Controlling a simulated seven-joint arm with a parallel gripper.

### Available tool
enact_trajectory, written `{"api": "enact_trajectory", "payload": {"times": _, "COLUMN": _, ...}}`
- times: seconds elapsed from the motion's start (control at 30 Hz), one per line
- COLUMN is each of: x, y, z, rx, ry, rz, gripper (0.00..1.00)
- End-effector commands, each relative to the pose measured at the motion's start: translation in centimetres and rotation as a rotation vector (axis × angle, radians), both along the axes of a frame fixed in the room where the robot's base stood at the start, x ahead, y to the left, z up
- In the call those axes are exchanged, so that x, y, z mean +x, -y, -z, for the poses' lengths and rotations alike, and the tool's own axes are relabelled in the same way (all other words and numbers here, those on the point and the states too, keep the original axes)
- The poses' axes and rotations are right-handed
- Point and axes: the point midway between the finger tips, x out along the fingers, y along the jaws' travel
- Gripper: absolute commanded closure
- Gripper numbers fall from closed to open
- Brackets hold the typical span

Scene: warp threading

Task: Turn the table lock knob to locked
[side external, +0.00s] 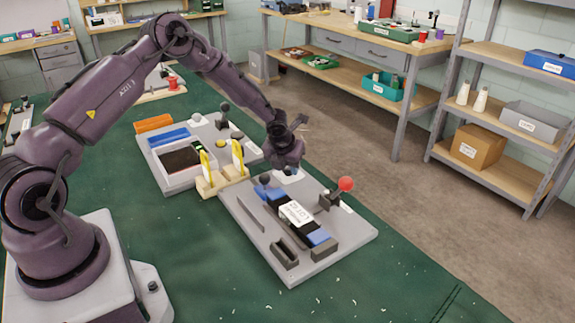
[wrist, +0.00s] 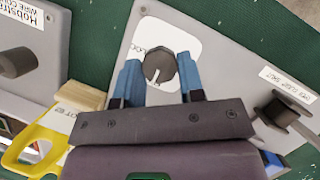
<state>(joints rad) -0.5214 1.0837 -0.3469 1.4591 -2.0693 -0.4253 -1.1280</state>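The lock knob (wrist: 159,67) is a dark grey round knob with a white pointer line, on a white label plate in the wrist view. The plate's lettering begins "LOC"; the rest is hidden. My gripper (wrist: 158,74) has two blue fingers, one on each side of the knob, with small gaps visible, so it looks open around it. In the side view my gripper (side external: 286,165) points down over the back corner of the near grey board (side external: 335,250); the knob is mostly hidden under it there.
A red-ball lever (side external: 345,184) and a blue-and-black block with a white label (side external: 295,213) stand on the near board. Yellow upright pieces (side external: 238,155) stand on wooden blocks to the left.

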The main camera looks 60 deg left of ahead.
Motion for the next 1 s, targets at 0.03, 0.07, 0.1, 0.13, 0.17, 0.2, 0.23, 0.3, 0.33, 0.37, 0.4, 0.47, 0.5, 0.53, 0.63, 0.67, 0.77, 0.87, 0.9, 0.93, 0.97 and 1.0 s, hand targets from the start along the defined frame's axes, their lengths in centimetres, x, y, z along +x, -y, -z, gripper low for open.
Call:
{"api": "enact_trajectory", "payload": {"times": 0.03, "x": -0.01, "y": 0.00, "z": -0.02, "rx": 0.000, "ry": 0.000, "rz": 0.000, "gripper": 0.77}}
{"api": "enact_trajectory", "payload": {"times": 0.07, "x": -0.01, "y": 0.00, "z": -0.02, "rx": 0.000, "ry": 0.000, "rz": 0.000, "gripper": 0.84}}
{"api": "enact_trajectory", "payload": {"times": 0.1, "x": -0.01, "y": 0.00, "z": -0.02, "rx": 0.000, "ry": 0.000, "rz": 0.000, "gripper": 0.88}}
{"api": "enact_trajectory", "payload": {"times": 0.13, "x": -0.01, "y": 0.00, "z": -0.02, "rx": 0.000, "ry": 0.000, "rz": 0.000, "gripper": 0.87}}
{"api": "enact_trajectory", "payload": {"times": 0.17, "x": -0.01, "y": 0.00, "z": -0.02, "rx": 0.000, "ry": 0.000, "rz": 0.000, "gripper": 0.87}}
{"api": "enact_trajectory", "payload": {"times": 0.2, "x": -0.01, "y": 0.01, "z": -0.03, "rx": 0.000, "ry": 0.000, "rz": 0.001, "gripper": 0.87}}
{"api": "enact_trajectory", "payload": {"times": 0.23, "x": -0.02, "y": 0.00, "z": -0.02, "rx": 0.000, "ry": 0.000, "rz": 0.002, "gripper": 0.87}}
{"api": "enact_trajectory", "payload": {"times": 0.3, "x": -0.03, "y": -0.01, "z": -0.02, "rx": -0.001, "ry": 0.000, "rz": 0.009, "gripper": 0.87}}
{"api": "enact_trajectory", "payload": {"times": 0.33, "x": -0.03, "y": -0.01, "z": -0.02, "rx": -0.001, "ry": -0.001, "rz": 0.014, "gripper": 0.87}}
{"api": "enact_trajectory", "payload": {"times": 0.37, "x": -0.05, "y": -0.02, "z": -0.02, "rx": -0.001, "ry": -0.001, "rz": 0.020, "gripper": 0.87}}
{"api": "enact_trajectory", "payload": {"times": 0.4, "x": -0.06, "y": -0.03, "z": -0.02, "rx": -0.001, "ry": -0.001, "rz": 0.031, "gripper": 0.87}}
{"api": "enact_trajectory", "payload": {"times": 0.47, "x": -0.09, "y": -0.07, "z": -0.02, "rx": -0.002, "ry": 0.000, "rz": 0.051, "gripper": 0.87}}
{"api": "enact_trajectory", "payload": {"times": 0.5, "x": -0.11, "y": -0.11, "z": -0.01, "rx": -0.002, "ry": -0.001, "rz": 0.071, "gripper": 0.87}}
{"api": "enact_trajectory", "payload": {"times": 0.53, "x": -0.13, "y": -0.11, "z": 0.00, "rx": -0.002, "ry": -0.001, "rz": 0.085, "gripper": 0.87}}
{"api": "enact_trajectory", "payload": {"times": 0.63, "x": -0.16, "y": -0.17, "z": 0.02, "rx": -0.003, "ry": -0.002, "rz": 0.150, "gripper": 0.87}}
{"api": "enact_trajectory", "payload": {"times": 0.67, "x": -0.18, "y": -0.22, "z": 0.02, "rx": -0.004, "ry": -0.001, "rz": 0.172, "gripper": 0.87}}
{"api": "enact_trajectory", "payload": {"times": 0.77, "x": -0.19, "y": -0.29, "z": 0.00, "rx": -0.005, "ry": 0.001, "rz": 0.256, "gripper": 0.87}}
{"api": "enact_trajectory", "payload": {"times": 0.87, "x": -0.24, "y": -0.39, "z": 0.04, "rx": -0.006, "ry": 0.000, "rz": 0.348, "gripper": 0.87}}
{"api": "enact_trajectory", "payload": {"times": 0.9, "x": -0.24, "y": -0.42, "z": 0.02, "rx": -0.005, "ry": 0.001, "rz": 0.386, "gripper": 0.87}}
{"api": "enact_trajectory", "payload": {"times": 0.93, "x": -0.23, "y": -0.41, "z": 0.02, "rx": -0.005, "ry": 0.001, "rz": 0.416, "gripper": 0.87}}
{"api": "enact_trajectory", "payload": {"times": 0.97, "x": -0.24, "y": -0.43, "z": 0.04, "rx": -0.005, "ry": 0.001, "rz": 0.444, "gripper": 0.87}}
{"api": "enact_trajectory", "payload": {"times": 1.0, "x": -0.24, "y": -0.46, "z": 0.02, "rx": -0.006, "ry": 0.001, "rz": 0.482, "gripper": 0.87}}
